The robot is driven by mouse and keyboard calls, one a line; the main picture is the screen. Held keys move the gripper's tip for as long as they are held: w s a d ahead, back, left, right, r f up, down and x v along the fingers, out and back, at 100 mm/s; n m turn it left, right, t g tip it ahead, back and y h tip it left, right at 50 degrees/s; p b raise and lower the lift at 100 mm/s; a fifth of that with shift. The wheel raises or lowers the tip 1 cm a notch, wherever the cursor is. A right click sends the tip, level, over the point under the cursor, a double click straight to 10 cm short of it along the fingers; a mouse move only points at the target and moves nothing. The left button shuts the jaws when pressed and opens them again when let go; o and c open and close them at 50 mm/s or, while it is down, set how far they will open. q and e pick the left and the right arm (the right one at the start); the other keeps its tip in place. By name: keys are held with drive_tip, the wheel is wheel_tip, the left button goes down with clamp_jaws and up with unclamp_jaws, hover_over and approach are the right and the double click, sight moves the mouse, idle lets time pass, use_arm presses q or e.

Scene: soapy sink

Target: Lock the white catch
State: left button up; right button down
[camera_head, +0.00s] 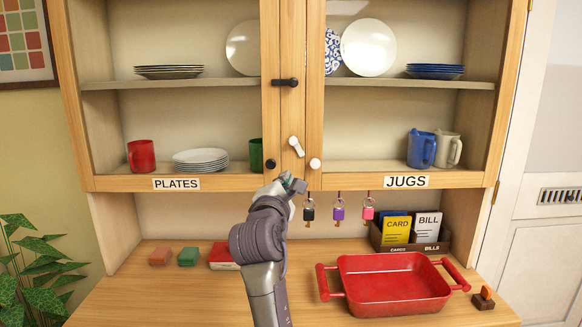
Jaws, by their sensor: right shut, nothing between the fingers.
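The white catch (296,146) is on the middle strip between the two cabinet doors. It hangs steeply, with its lower end tilted to the right, and does not lie level across the strip. A black catch (285,82) sits higher on the same strip and lies level. My right gripper (293,184) is shut and empty, just below the white catch and apart from it, near the cabinet's bottom edge. Part of it is hidden behind its own wrist. My left gripper is not in view.
A black knob (270,164) and a white knob (315,164) flank the strip close to my gripper. Keys, including a purple one (339,213), hang below the cabinet. A red tray (393,285) and a card box (411,240) stand on the counter at right.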

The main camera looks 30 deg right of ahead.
sight(295, 158)
drive_tip(key=p+x, duration=0.2)
drive_tip(key=x, duration=0.7)
drive_tip(key=shift+w, duration=0.1)
drive_tip(key=shift+w+d, duration=0.3)
drive_tip(key=shift+d, duration=0.05)
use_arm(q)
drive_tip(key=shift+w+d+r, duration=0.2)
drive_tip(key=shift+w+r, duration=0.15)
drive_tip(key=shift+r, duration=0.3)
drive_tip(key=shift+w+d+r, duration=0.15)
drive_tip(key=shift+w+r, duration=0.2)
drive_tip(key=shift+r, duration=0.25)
